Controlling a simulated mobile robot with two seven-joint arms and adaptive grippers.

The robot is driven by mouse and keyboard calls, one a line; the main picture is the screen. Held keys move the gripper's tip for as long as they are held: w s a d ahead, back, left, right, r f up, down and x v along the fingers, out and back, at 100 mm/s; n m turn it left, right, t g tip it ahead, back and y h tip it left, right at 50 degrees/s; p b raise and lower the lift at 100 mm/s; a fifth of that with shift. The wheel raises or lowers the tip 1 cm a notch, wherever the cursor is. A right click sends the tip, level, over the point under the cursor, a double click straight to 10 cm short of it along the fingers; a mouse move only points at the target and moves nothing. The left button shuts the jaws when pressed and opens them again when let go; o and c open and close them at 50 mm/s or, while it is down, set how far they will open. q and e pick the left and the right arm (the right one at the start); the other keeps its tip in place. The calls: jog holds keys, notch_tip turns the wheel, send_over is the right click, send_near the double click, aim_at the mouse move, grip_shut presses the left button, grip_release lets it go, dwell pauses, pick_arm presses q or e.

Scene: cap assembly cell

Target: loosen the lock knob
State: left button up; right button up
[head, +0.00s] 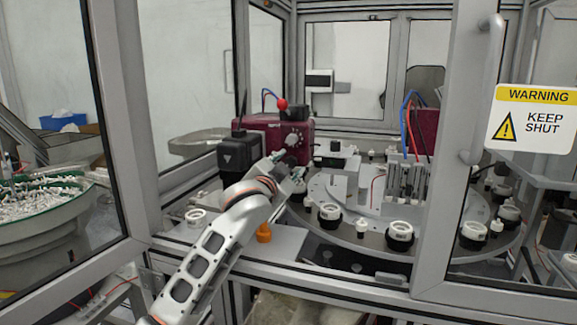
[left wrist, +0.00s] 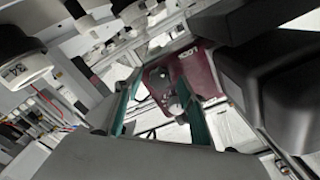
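A dark red box (head: 305,130) stands at the back of the cell, with a pale round knob (head: 292,140) on its front face. The box also shows in the left wrist view (left wrist: 205,72), where its grey knob (left wrist: 160,80) lies beyond the fingers. An orange knob (head: 264,232) stands on the plate by my left forearm; I cannot tell which knob is the lock knob. My left gripper (head: 290,168) is in front of and below the red box. In the left wrist view its teal-padded fingers (left wrist: 160,112) are apart, with nothing visibly held. My right gripper is out of view.
A round turntable (head: 350,238) with several white-topped black holders is right of my left gripper. A black block (head: 238,152) stands close on its left. The cell's frame post (head: 455,150) and a bowl of white parts (head: 45,205) flank the opening.

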pick_arm(q)
jog(key=c, duration=0.9)
jog(key=shift+n, duration=0.8)
jog(key=o, duration=1.1)
jog(key=v, duration=1.2)
